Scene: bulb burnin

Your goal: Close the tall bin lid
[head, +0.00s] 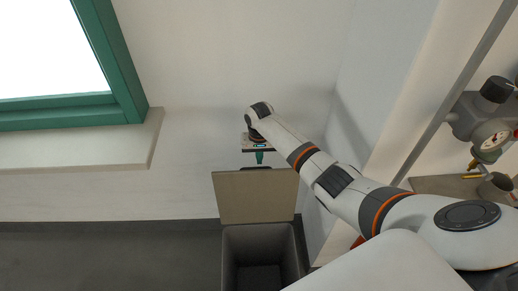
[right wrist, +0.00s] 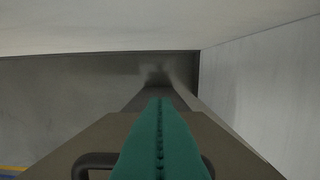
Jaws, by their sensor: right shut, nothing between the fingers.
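The tall bin (head: 229,262) is a dark grey box on the floor against the wall, with its top open and its inside showing empty. Its brownish lid (head: 256,199) stands raised behind the opening, near upright. My right gripper (head: 260,158) has green fingers pointing down at the lid's top edge. The fingers look shut and empty; I cannot tell whether they touch the lid. In the right wrist view the shut green fingers (right wrist: 160,105) are in front of a brownish panel (right wrist: 222,125), which seems to be the lid. My left gripper is out of view.
A wall corner (head: 335,100) is close to the right of the bin. A green-framed window (head: 122,70) with a pale sill (head: 80,145) is at the left. The floor (head: 110,260) left of the bin is clear.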

